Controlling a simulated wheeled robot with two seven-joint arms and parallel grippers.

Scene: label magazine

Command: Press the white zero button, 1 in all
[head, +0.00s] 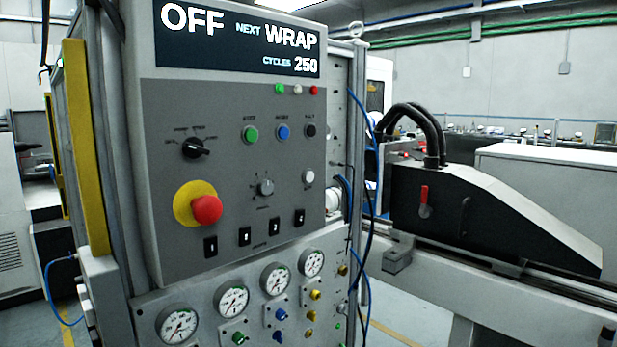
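The white button (308,177) sits on the right side of the grey control panel (160,130), below the black button and right of the grey rotary knob (266,187). Its small label is too blurred to read. The display (240,40) at the top of the panel reads OFF, NEXT WRAP, CYCLES 250. Neither of my grippers shows in the head view.
A red emergency button (206,209) on a yellow ring juts out at the panel's lower left. Green (250,133), blue (283,132) and black (310,130) buttons sit above. Pressure gauges (232,299) line the lower panel. A yellow post (86,145) stands at left.

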